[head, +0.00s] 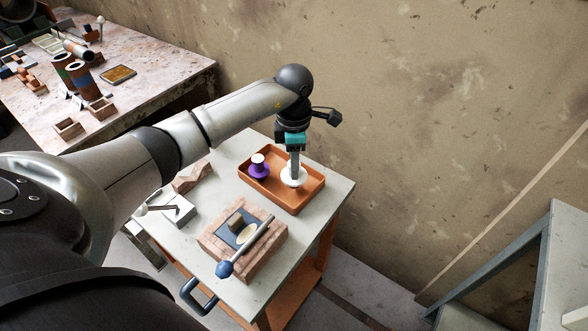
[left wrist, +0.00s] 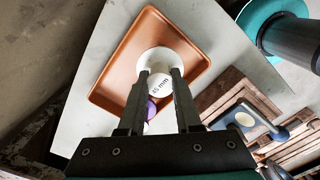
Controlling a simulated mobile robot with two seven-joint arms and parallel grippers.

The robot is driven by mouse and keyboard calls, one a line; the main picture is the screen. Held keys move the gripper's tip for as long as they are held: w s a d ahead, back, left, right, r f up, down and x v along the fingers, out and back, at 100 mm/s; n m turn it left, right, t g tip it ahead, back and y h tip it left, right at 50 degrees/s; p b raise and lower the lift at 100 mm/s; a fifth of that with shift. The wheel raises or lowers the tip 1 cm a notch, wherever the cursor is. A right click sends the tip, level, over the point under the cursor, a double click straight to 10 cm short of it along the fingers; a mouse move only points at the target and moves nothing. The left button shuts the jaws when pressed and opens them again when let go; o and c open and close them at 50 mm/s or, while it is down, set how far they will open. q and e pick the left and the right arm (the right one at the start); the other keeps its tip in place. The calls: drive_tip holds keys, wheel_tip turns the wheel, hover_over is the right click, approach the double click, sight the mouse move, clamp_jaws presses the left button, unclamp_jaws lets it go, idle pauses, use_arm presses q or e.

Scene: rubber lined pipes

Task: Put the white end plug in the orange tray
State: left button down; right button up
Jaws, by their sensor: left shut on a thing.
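The white end plug (head: 294,178) is at the right part of the orange tray (head: 284,206) in the head view. My left gripper (head: 295,172) points down over the tray, shut on the plug's upper part. In the left wrist view the white plug (left wrist: 161,61) shows between the two fingers (left wrist: 158,78), with "85 mm" printed on its top. The tray (left wrist: 128,50) lies beneath it. I cannot tell whether the plug touches the tray floor. My right gripper is not in view.
A purple plug (head: 258,167) stands in the tray's left part. A wooden block fixture (head: 216,240) with a blue-knobbed rod (head: 245,245) across it lies in front. A wall rises behind the cart. Another cluttered table (head: 150,70) stands at the back left.

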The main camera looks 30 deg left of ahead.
use_arm(q)
drive_tip(key=shift+f, duration=0.9)
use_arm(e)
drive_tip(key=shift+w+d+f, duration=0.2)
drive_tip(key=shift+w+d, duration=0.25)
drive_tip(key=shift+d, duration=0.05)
use_arm(q)
drive_tip(key=c, duration=1.1)
unclamp_jaws()
drive_tip(key=shift+f, duration=0.1)
drive_tip(key=o, duration=0.5)
